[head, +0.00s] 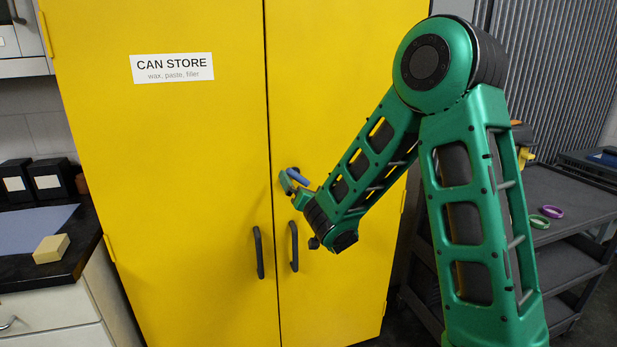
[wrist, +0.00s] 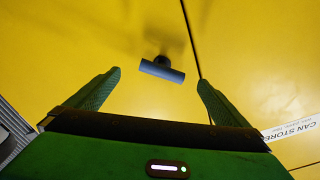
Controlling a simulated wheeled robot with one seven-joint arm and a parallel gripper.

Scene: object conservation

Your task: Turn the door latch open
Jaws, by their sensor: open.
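The door latch is a blue-grey bar on a short dark stem on the right yellow door (head: 345,110), above the door's handle. In the head view the latch (head: 298,177) shows right at my gripper (head: 289,184), which partly covers it. In the wrist view the latch (wrist: 162,70) lies between and slightly beyond the green fingertips of my gripper (wrist: 160,78). The bar there is nearly crosswise, with a slight tilt. The fingers are apart, with a gap on both sides of the bar. I cannot tell how far the latch stands from the fingers in depth.
Two dark vertical handles, left (head: 258,252) and right (head: 294,246), flank the door seam below my gripper. The left door bears a CAN STORE label (head: 172,67). A counter with a tan block (head: 51,249) is at left; a grey cart (head: 560,190) with rings is at right.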

